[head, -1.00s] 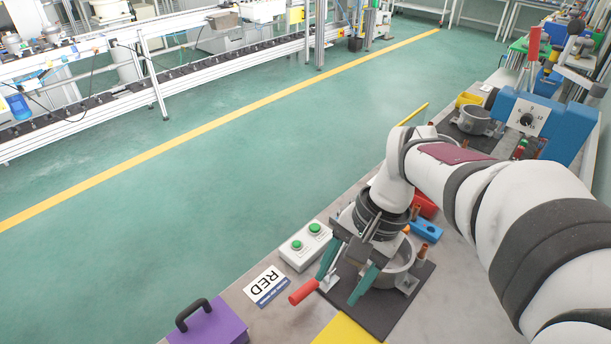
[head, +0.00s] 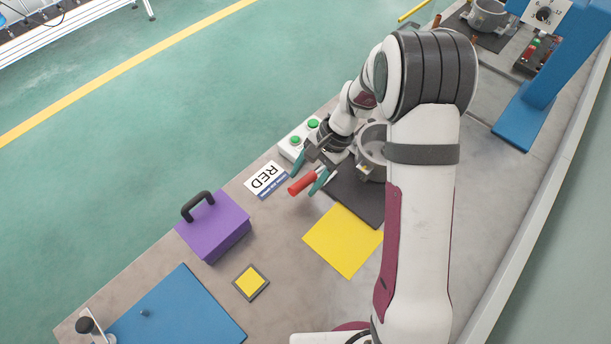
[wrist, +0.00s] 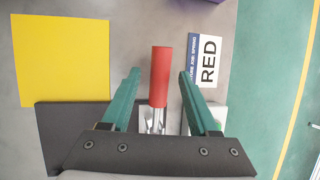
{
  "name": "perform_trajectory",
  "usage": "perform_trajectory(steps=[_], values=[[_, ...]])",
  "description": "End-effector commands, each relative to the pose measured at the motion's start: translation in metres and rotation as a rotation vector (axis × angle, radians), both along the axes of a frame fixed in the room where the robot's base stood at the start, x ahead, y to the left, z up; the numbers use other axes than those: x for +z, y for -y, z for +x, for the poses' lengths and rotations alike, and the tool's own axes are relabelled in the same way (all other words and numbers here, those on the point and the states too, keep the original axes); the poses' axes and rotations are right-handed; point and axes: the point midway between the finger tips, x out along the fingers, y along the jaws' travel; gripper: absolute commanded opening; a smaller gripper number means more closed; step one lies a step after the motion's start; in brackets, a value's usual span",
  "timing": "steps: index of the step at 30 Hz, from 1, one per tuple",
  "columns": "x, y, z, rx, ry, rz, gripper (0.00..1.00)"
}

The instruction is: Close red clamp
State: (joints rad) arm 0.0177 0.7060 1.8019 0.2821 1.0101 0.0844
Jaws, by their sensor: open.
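The red clamp handle (head: 302,184) points toward the front left of its fixture, beside the RED label. In the wrist view the red handle (wrist: 160,77) lies between the two green fingers of my gripper (wrist: 157,80), with a gap on each side. My gripper (head: 309,174) is open around the handle, not visibly touching it. The clamp's metal base (wrist: 153,118) shows partly below the handle; the rest is hidden behind the gripper body. The grey metal ring-shaped part (head: 372,145) stands on a dark mat (head: 352,196) behind the gripper.
A white box with green buttons (head: 290,146) stands just left of my gripper. The RED card (head: 266,179), yellow sheet (head: 343,240), purple box with handle (head: 214,228), small yellow pad (head: 250,283) and blue plate (head: 185,310) lie on the table. Bare table surrounds the purple box.

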Motion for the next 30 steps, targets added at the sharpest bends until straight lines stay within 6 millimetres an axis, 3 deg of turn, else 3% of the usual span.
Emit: perform_trajectory(steps=[9, 20, 30], values=[[-0.0046, -0.0019, -0.0008, 0.0, 0.0, 0.0, 0.61], [-0.0042, -0.0017, -0.0006, 0.0, 0.0, 0.0, 0.0], [-0.004, -0.0016, -0.0006, 0.0, 0.001, -0.001, 0.0]])
